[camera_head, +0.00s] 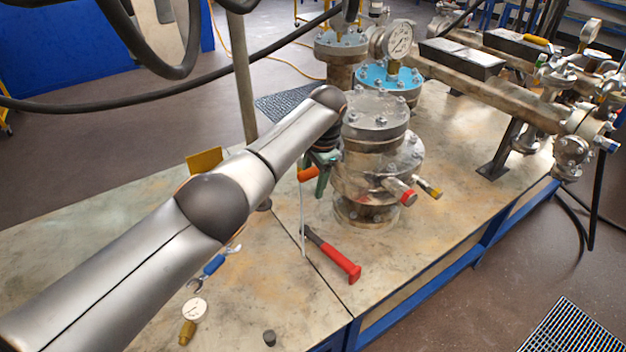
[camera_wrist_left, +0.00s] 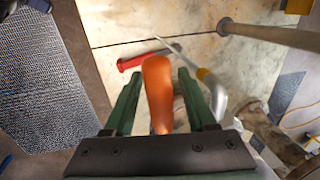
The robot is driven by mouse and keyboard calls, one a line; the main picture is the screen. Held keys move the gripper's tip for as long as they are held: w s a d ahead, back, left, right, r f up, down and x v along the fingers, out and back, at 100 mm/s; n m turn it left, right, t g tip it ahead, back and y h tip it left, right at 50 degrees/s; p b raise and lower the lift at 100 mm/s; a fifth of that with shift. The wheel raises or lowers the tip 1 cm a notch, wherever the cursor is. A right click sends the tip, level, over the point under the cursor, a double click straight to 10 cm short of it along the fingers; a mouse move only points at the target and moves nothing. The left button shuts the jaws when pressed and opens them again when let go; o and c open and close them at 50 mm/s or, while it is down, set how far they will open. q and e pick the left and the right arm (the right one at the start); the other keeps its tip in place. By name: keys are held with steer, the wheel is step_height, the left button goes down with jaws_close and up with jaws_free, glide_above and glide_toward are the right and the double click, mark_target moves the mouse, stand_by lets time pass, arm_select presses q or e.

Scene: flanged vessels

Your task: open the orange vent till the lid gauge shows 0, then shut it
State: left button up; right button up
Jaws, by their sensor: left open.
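The orange vent handle (camera_head: 308,174) shows beside the middle flanged vessel (camera_head: 375,140), just below my left gripper (camera_head: 322,165). In the left wrist view the orange handle (camera_wrist_left: 158,92) stands between the two green fingers of my left gripper (camera_wrist_left: 166,108). The fingers are open, with a visible gap on each side of the handle. A round white dial gauge (camera_head: 398,40) stands on a brass stem above the blue lid (camera_head: 375,76); its needle is too small to read. My forearm hides part of the vent's surroundings. My right gripper is not in view.
A red-handled tool (camera_head: 340,262), a blue-handled wrench (camera_head: 214,264) and a loose gauge (camera_head: 194,310) lie on the bench (camera_head: 265,300). Red- and yellow-tipped fittings (camera_head: 405,195) stick out from the vessel. A grey post (camera_head: 244,85) rises behind my arm.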

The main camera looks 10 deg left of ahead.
arm_select(q)
steer(key=shift+r, duration=0.1)
step_height(320, 180, up, 12)
steer(key=s+d, duration=0.1)
steer(key=d, duration=0.1)
steer(key=shift+s, duration=0.3)
steer(key=shift+a, duration=0.1)
stand_by(2.9)
